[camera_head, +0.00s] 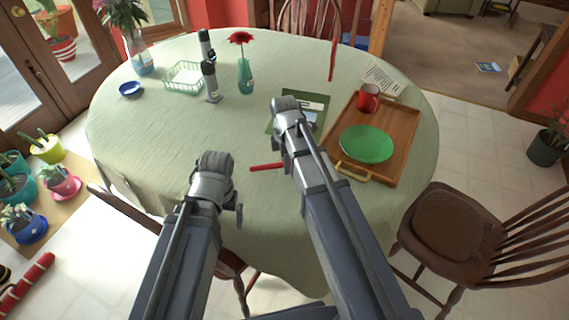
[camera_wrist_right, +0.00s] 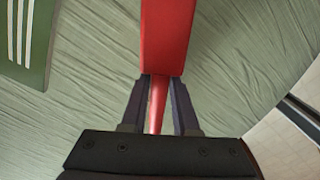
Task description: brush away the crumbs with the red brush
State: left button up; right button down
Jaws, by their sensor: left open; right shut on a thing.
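The red brush (camera_head: 266,167) shows in the head view as a short red bar sticking out to the left from under my right arm, over the near part of the table. In the right wrist view, my right gripper (camera_wrist_right: 158,92) is shut on its thin handle, and the wider red part (camera_wrist_right: 166,38) points away from the fingers. My left gripper (camera_head: 238,206) is open and empty near the table's front edge, left of the brush. I cannot make out any crumbs. My right arm hides part of the table.
A wooden tray (camera_head: 399,150) with a green plate (camera_head: 367,144) and red mug (camera_head: 368,98) is on the right. A green mat (camera_head: 314,109) lies behind the brush. A vase (camera_head: 245,77), pepper mills and a basket (camera_head: 184,76) stand behind. The table's left middle is clear.

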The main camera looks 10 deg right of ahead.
aim_at(261, 164)
jog(key=shift+a, duration=0.2)
jog(key=shift+w+a, duration=0.15)
jog(key=shift+a, duration=0.75)
jog(key=shift+w+a, duration=0.1)
jog(key=shift+a, duration=0.75)
jog(key=shift+a, duration=0.15)
jog(key=shift+w+a+f, duration=0.1)
jog(key=shift+w+a, duration=0.1)
jog(key=shift+a, duration=1.6)
jog(key=shift+w+a, duration=0.15)
jog(key=shift+a, duration=0.8)
jog(key=shift+w+a, duration=0.15)
jog(key=shift+a, duration=0.8)
notch_tip(261, 164, up, 6)
jog(key=p, duration=0.6)
jog(key=shift+d, duration=0.1)
